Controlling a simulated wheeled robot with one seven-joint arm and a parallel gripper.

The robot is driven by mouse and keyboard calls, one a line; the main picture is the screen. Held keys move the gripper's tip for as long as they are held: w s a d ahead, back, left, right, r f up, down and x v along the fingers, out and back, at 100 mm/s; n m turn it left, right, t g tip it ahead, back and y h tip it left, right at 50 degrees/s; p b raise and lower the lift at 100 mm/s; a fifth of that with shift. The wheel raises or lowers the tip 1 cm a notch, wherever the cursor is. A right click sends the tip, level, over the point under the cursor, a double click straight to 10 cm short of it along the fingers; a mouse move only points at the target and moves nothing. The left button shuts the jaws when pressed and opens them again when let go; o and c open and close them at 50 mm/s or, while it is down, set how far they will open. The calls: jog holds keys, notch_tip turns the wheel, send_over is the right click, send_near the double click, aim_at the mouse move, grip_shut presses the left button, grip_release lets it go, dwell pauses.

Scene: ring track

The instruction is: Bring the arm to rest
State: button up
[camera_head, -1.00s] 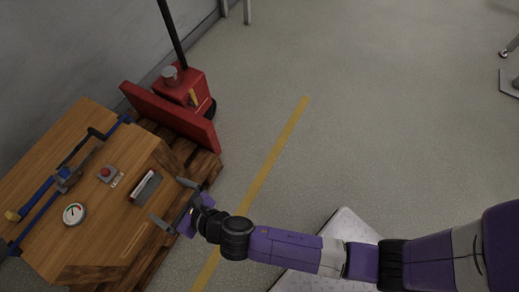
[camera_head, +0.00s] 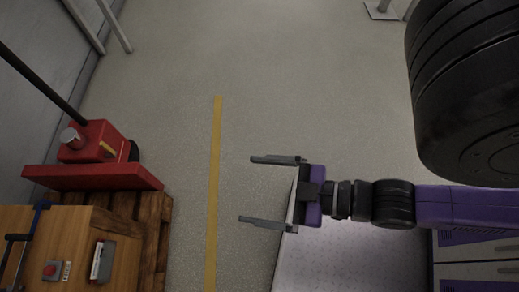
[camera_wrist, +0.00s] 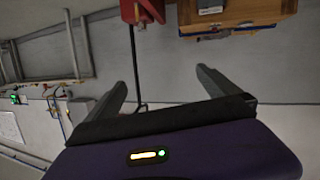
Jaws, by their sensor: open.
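My gripper (camera_head: 270,191) is open and empty in the head view, its two grey fingers spread apart and pointing left. It is over the floor beside a yellow line and over the left edge of my pale base. My purple arm runs from the gripper to the right edge, with a large black joint at the upper right. In the wrist view my gripper (camera_wrist: 165,85) shows two dark fingers apart with nothing between them.
The yellow line (camera_head: 214,190) crosses open floor. The wrist view shows a wall (camera_wrist: 250,62).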

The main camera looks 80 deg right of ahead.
jog(key=shift+s+d+r+m+h, duration=0.15)
jog(key=shift+s+r+m, duration=0.05)
jog(key=shift+r+m, duration=0.35)
jog(key=shift+s+d+r+m+h, duration=0.2)
jog(key=shift+r+m, duration=0.2)
jog(key=shift+m, duration=0.15)
jog(key=shift+r, duration=0.1)
notch_tip(320, 180, up, 17)
jog(key=p, duration=1.7)
jog(key=shift+r+p, duration=0.15)
jog(key=shift+p, duration=0.2)
